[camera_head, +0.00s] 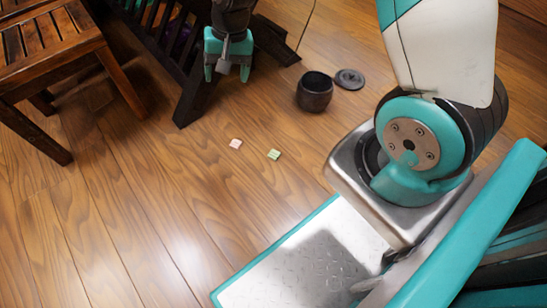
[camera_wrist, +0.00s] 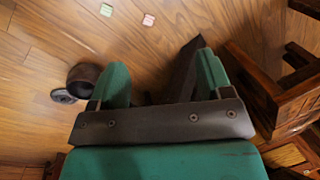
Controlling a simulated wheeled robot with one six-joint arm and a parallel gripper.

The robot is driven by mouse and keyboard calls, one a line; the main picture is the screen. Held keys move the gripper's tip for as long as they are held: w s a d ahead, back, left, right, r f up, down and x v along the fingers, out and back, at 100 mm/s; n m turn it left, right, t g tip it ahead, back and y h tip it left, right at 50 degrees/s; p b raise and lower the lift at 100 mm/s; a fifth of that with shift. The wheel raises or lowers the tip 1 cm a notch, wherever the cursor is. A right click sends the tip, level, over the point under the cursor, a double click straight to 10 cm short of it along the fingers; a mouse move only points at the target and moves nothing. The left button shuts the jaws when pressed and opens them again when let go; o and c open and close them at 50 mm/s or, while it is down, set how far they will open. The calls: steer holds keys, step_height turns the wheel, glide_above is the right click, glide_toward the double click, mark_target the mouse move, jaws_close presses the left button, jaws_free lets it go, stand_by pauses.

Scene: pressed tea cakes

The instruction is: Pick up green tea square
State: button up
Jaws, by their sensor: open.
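The green tea square (camera_head: 274,154) is a small pale green piece lying on the wooden floor in the head view. It also shows near the top of the wrist view (camera_wrist: 106,10). A pink square (camera_head: 236,144) lies just to its left in the head view and to its right in the wrist view (camera_wrist: 149,20). My gripper (camera_head: 227,76) is open and empty. It hangs above the floor at the top of the head view, well away from both squares. Its two teal fingers (camera_wrist: 160,78) show apart in the wrist view.
A dark round pot (camera_head: 314,92) stands on the floor, with a dark lid (camera_head: 350,79) beside it. A wooden stool (camera_head: 50,50) is at the upper left, and a dark wooden frame (camera_head: 190,95) stands near my gripper. The floor around the squares is clear.

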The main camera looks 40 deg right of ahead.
steer(key=w+d+f+m+b, duration=0.15)
steer(key=d+f+m, duration=0.35)
steer(key=f, duration=0.9)
steer(key=m+h+b, duration=0.2)
steer(key=m+b, duration=0.1)
steer(key=b, duration=0.5)
glide_above(274, 154)
steer(key=shift+g, duration=0.4)
step_height(274, 154, down, 27)
steer(key=shift+a+f, duration=0.1)
steer(key=shift+f, duration=0.05)
step_height(274, 154, down, 6)
steer(key=b, duration=0.4)
steer(key=shift+b, duration=0.4)
steer(key=shift+r, duration=0.25)
steer(key=c, duration=1)
